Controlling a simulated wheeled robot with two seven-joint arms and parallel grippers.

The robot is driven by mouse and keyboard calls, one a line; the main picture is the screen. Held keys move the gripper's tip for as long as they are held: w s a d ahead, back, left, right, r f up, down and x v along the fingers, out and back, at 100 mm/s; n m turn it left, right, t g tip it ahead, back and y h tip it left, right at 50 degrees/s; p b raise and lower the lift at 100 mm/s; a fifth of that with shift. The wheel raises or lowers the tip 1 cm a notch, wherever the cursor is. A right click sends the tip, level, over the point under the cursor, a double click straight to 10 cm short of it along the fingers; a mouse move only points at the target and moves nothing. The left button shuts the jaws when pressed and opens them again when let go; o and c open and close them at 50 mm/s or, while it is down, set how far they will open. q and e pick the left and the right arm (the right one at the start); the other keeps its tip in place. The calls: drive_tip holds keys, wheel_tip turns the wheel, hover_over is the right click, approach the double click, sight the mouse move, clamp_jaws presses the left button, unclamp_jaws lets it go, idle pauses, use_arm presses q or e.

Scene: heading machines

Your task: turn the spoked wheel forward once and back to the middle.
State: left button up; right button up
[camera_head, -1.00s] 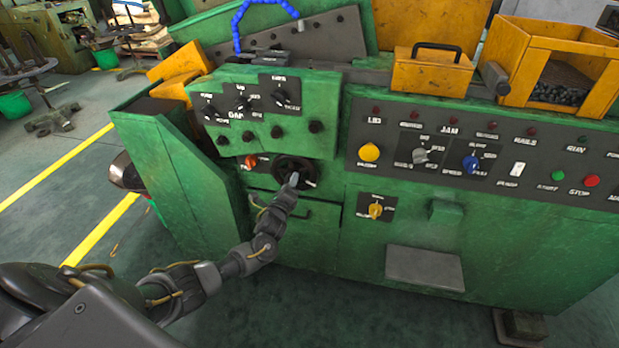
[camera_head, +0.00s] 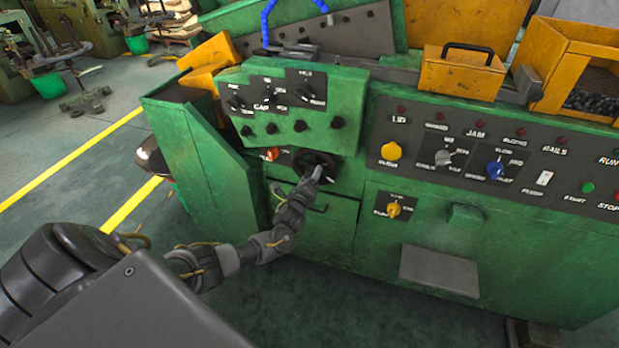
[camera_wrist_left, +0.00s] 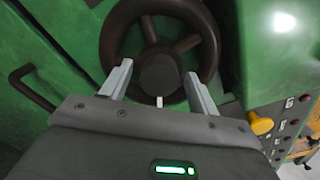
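The dark spoked wheel (camera_head: 304,158) sits on the green machine's front, below the knob panel. In the left wrist view the wheel (camera_wrist_left: 109,45) fills the upper middle, with its rim, spokes and round hub (camera_wrist_left: 158,74) visible. My left gripper (camera_head: 317,172) is at the wheel, its arm reaching in from the lower left. In the left wrist view its two fingers (camera_wrist_left: 159,84) are apart, one on each side of the hub. I cannot tell whether they touch the wheel. My right gripper is not in view.
An orange-red knob (camera_head: 271,154) is just left of the wheel. A dark handle (camera_wrist_left: 33,88) shows left in the wrist view. A yellow knob (camera_wrist_left: 260,122) is at its right. A panel of buttons and switches (camera_head: 470,152) lies right of the wheel.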

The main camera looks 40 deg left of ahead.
use_arm(q)
drive_tip(key=v, duration=1.1)
idle(0.5)
